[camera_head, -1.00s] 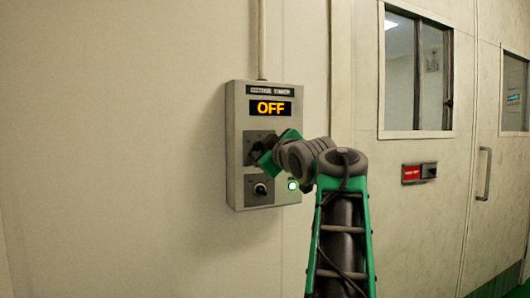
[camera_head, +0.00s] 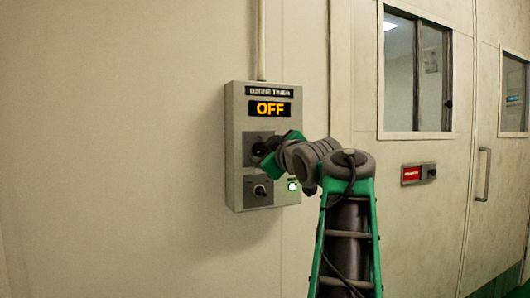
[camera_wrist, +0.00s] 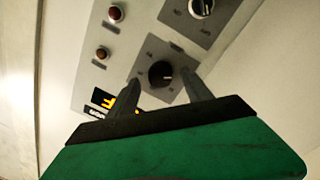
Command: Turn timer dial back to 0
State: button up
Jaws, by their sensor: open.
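The timer panel (camera_head: 233,165) is a grey box on the wall with a lit orange "OFF" display (camera_head: 270,108). Its timer dial (camera_wrist: 160,74) is a round black knob with a white mark on a grey plate, shown in the wrist view. In the head view the upper dial plate (camera_head: 249,146) is partly hidden by my gripper (camera_head: 266,156). In the wrist view my gripper (camera_wrist: 163,80) is open, with one finger on each side of the dial. I cannot tell whether either finger touches it.
Two dark red lamps (camera_wrist: 115,13) show in the wrist view. A windowed door and a red switch box (camera_head: 418,174) are to the right. The wall left of the panel is bare.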

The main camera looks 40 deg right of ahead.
jog(key=v, duration=0.6)
jog(key=shift+a, duration=0.15)
